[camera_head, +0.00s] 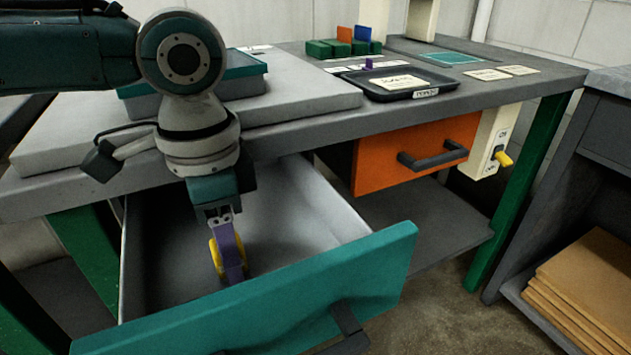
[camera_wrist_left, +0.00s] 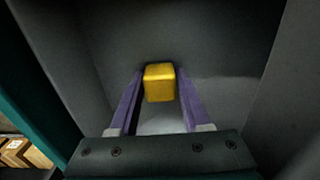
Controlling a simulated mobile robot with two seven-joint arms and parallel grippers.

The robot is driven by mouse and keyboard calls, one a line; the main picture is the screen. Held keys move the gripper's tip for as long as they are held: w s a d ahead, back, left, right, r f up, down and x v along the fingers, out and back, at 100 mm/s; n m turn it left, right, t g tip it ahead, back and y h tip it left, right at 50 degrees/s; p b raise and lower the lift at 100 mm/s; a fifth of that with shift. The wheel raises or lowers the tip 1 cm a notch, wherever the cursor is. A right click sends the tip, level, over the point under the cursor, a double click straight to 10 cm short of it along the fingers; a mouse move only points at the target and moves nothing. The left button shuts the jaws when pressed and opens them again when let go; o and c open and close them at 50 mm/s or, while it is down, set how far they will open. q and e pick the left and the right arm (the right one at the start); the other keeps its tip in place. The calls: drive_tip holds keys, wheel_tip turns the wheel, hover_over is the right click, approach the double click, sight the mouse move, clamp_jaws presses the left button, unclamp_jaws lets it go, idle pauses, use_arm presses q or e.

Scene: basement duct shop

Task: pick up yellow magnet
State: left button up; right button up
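The yellow magnet (camera_wrist_left: 159,82) is a small block with rounded edges. In the left wrist view it fills the space between the two purple fingers of my left gripper (camera_wrist_left: 159,90), with almost no gap at either side. In the head view my left gripper (camera_head: 231,272) points down into the open drawer (camera_head: 300,215), and the magnet (camera_head: 214,256) shows on both sides of the near finger. The far finger is hidden there. Whether the magnet touches the drawer floor is unclear. My right gripper is not in view.
The drawer's teal front (camera_head: 265,295) stands pulled out, and its walls surround my gripper. The grey workbench (camera_head: 300,128) overhangs its back. An orange drawer (camera_head: 410,155) is to the right. A black tray (camera_head: 400,84) and green blocks (camera_head: 340,48) are on top.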

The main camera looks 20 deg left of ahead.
use_arm(q)
clamp_jaws()
drive_tip(key=shift+r, duration=0.1)
